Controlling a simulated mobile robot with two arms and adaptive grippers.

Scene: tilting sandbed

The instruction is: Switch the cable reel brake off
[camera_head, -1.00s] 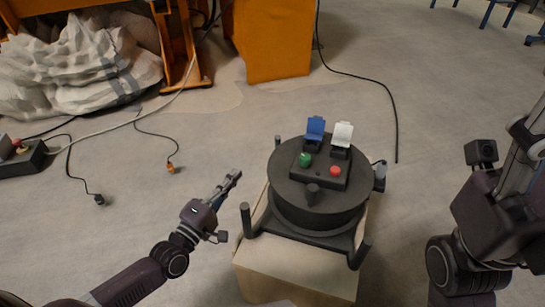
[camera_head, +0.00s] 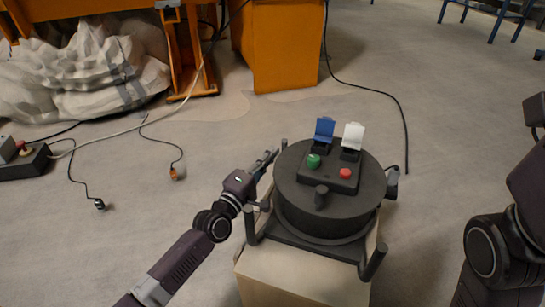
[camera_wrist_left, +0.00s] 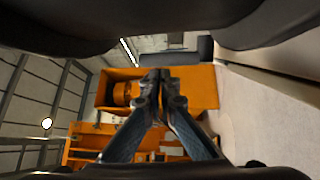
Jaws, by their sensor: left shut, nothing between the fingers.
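The cable reel (camera_head: 325,215) is a dark round drum on a stand. On its top is a control box (camera_head: 330,177) with a green button (camera_head: 313,161), a red button (camera_head: 345,174), a raised blue flap (camera_head: 324,129) and a raised white flap (camera_head: 352,136). Which of these is the brake control I cannot tell. My left gripper (camera_head: 268,160) is shut and empty, just left of the drum near its upper edge. In the left wrist view its fingertips (camera_wrist_left: 160,75) meet. My right arm is at the right edge; its gripper is out of view.
The reel stands on a pale box (camera_head: 290,277). Stand posts rise around the drum. An orange cabinet (camera_head: 283,45) and a white sack (camera_head: 75,75) are behind. Cables lie on the floor, and a black control box (camera_head: 25,160) is at far left.

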